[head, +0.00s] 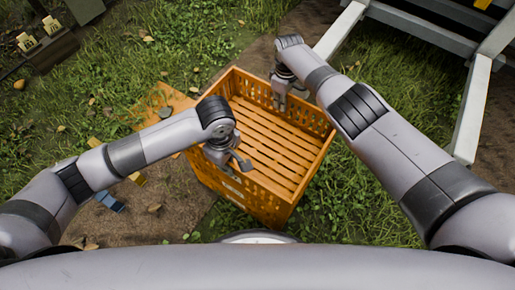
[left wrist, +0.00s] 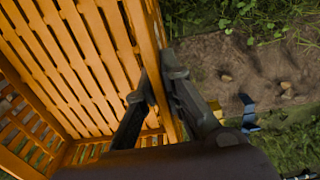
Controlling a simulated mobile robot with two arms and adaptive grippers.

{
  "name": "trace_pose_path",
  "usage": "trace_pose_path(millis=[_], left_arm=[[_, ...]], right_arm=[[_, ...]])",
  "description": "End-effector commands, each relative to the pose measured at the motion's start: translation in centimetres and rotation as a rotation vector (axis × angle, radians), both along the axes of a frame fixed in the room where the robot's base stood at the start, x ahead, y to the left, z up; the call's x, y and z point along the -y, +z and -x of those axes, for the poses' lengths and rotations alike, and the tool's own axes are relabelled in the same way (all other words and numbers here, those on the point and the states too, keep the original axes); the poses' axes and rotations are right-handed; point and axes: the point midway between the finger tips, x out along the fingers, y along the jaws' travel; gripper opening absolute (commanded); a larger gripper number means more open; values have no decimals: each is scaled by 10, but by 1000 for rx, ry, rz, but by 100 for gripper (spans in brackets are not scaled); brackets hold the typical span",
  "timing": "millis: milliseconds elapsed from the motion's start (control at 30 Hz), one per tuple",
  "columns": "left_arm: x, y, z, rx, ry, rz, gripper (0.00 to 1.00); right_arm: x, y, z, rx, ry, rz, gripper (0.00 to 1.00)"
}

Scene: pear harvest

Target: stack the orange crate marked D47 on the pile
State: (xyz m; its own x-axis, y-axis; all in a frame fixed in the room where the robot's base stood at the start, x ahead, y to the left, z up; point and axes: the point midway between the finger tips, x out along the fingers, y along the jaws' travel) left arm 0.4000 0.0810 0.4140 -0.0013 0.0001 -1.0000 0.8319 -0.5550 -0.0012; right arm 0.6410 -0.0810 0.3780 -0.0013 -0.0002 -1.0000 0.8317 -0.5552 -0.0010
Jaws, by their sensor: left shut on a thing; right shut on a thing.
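An empty orange slatted crate (head: 272,150) is in the middle of the head view, with a pale label on its near side too small to read. It fills the left of the left wrist view (left wrist: 75,60). My left gripper (head: 232,160) is shut on the crate's left wall; in the left wrist view its fingers (left wrist: 160,100) sit on either side of that wall. My right gripper (head: 282,94) is shut on the far wall of the crate, its fingertips partly hidden. I cannot tell whether the crate touches the ground. No pile is clearly in view.
A flat orange piece (head: 160,108) shows behind the crate's left side. A blue object (head: 110,201) and a yellow one (head: 137,178) lie on the dirt at left. A grey metal frame (head: 471,105) stands at right. A dark box (head: 45,48) is at upper left. Grass surrounds these.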

Motion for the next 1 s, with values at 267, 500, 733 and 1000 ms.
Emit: trace_pose_path(millis=[267, 500, 733, 1000], left_arm=[[0, -1, -1, 2, 1, 1, 24], [0, -1, 0, 1, 0, 1, 28], [0, 7, -1, 2, 0, 2, 28], [1, 60, -2, 7, -2, 2, 28]], right_arm=[[-1, -1, 1, -2, 0, -1, 24], [0, -1, 0, -1, 0, -1, 28], [0, -1, 0, 0, 0, 0, 28], [0, -1, 0, 0, 0, 0, 28]])
